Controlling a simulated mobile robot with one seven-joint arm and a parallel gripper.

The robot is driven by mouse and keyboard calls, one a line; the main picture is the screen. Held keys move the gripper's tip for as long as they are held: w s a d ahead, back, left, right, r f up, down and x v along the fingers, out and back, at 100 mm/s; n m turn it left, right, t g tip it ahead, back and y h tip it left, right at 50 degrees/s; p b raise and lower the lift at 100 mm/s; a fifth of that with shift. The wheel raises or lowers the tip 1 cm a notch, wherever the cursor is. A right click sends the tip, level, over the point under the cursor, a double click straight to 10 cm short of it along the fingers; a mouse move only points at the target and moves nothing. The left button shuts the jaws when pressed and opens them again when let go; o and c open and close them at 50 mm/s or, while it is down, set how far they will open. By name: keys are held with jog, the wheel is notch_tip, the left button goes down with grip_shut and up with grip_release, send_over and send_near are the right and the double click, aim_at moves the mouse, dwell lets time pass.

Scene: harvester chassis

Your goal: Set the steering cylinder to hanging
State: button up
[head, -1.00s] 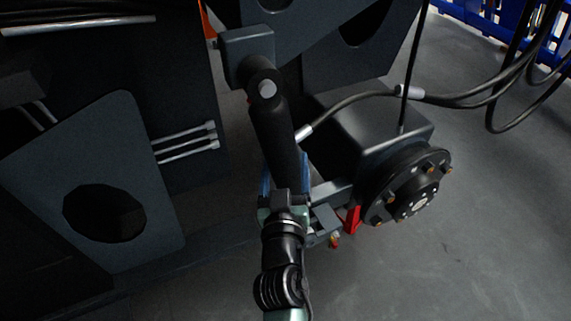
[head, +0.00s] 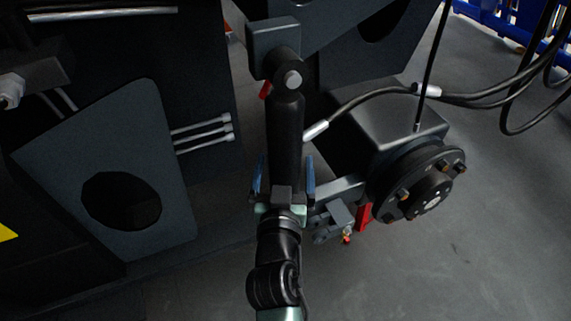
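The steering cylinder (head: 286,130) is a thick black tube hanging from a grey bracket (head: 273,45) by a pivot with a light pin end (head: 292,79). It points down, almost upright in the picture. A hose with a pale metal end (head: 316,131) meets its right side. My gripper (head: 285,178) is at the cylinder's lower part, with one blue finger on each side of it. I cannot tell whether the fingers press on the tube. The gripper body hides the cylinder's lower end. A small red part (head: 265,90) shows left of the pivot.
Right of my gripper are a black wheel hub (head: 420,185), a dark axle box (head: 398,122), a grey linkage (head: 335,215) and a red tab (head: 363,217). A grey plate with a round hole (head: 160,150) stands left. Hoses (head: 470,100) loop at upper right. Floor is clear at lower right.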

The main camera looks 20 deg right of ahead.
jog(key=shift+s, duration=0.1)
jog(key=v, duration=1.2)
jog(key=shift+s+a+b, duration=0.15)
jog(key=shift+s+b, duration=0.2)
jog(key=w+r+t, duration=0.2)
jog(key=w+r, duration=0.1)
jog(key=r, duration=0.5)
jog(key=w+r+t, duration=0.2)
jog(key=w+r, duration=0.1)
jog(key=r, duration=0.4)
jog(key=s+a+r+n+t+y+p, duration=0.1)
jog(key=s+a+r+n+t+y, duration=0.15)
jog(key=r, duration=0.85)
jog(key=s+a+r+n+t+y, duration=0.1)
jog(key=s+a+r+t+y, duration=0.2)
jog(key=r, duration=0.8)
jog(key=s+a+r+n+t+y+p, duration=0.1)
jog(key=a+r+n+t+y, duration=0.2)
jog(key=r, duration=0.8)
notch_tip(320, 180, up, 21)
jog(key=a+m+h+p, duration=0.1)
jog(key=p, duration=2)
jog(key=shift+w+a+r, duration=0.2)
jog(key=shift+r, duration=0.05)
jog(key=shift+m+g, duration=0.25)
